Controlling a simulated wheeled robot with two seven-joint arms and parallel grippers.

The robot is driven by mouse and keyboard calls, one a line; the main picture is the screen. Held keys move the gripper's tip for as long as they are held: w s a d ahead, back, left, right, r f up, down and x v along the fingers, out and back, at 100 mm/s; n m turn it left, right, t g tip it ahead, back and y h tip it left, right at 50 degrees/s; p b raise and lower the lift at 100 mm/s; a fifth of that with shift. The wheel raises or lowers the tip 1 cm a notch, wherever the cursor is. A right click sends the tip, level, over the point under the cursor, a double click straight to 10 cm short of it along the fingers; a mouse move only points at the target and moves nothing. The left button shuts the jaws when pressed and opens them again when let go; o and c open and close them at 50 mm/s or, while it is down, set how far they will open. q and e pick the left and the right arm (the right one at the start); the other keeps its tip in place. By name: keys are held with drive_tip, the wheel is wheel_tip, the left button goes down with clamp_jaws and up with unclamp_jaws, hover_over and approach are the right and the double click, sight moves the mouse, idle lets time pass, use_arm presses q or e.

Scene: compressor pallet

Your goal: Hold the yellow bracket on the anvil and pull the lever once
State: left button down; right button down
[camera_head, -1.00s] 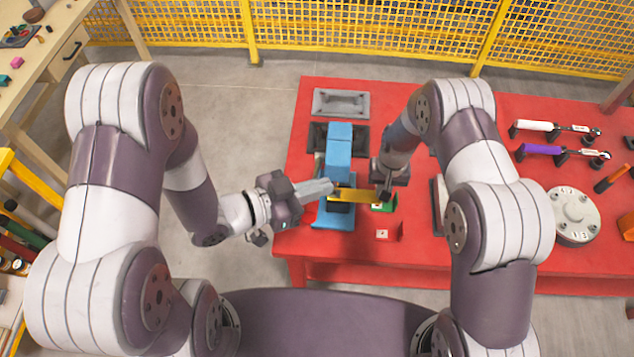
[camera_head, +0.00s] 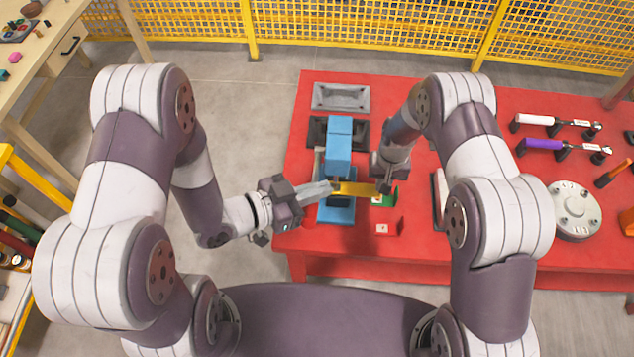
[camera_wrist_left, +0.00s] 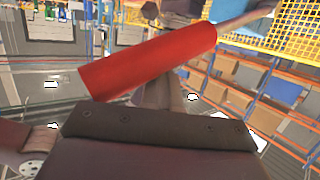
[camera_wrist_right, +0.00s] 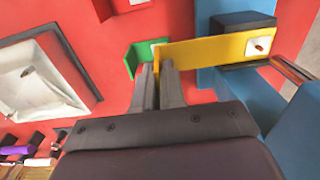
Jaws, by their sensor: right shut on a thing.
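The blue press (camera_head: 340,150) stands on the red table. The yellow bracket (camera_head: 357,189) reaches from my right gripper (camera_head: 384,187) to the press. In the right wrist view my right gripper (camera_wrist_right: 158,75) is shut on the bracket (camera_wrist_right: 200,50). My left gripper (camera_head: 318,192) is at the press's left side.
A green holder (camera_head: 390,198) and a small red block with a white mark (camera_head: 389,228) are near my right gripper. A grey tray (camera_head: 341,97) lies behind the press. A round grey flange (camera_head: 574,210) and two handled tools (camera_head: 545,145) are farther right.

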use_arm(q)
drive_tip(key=shift+f, duration=0.35)
drive_tip(key=shift+f, duration=1.75)
drive_tip(key=shift+f, duration=1.85)
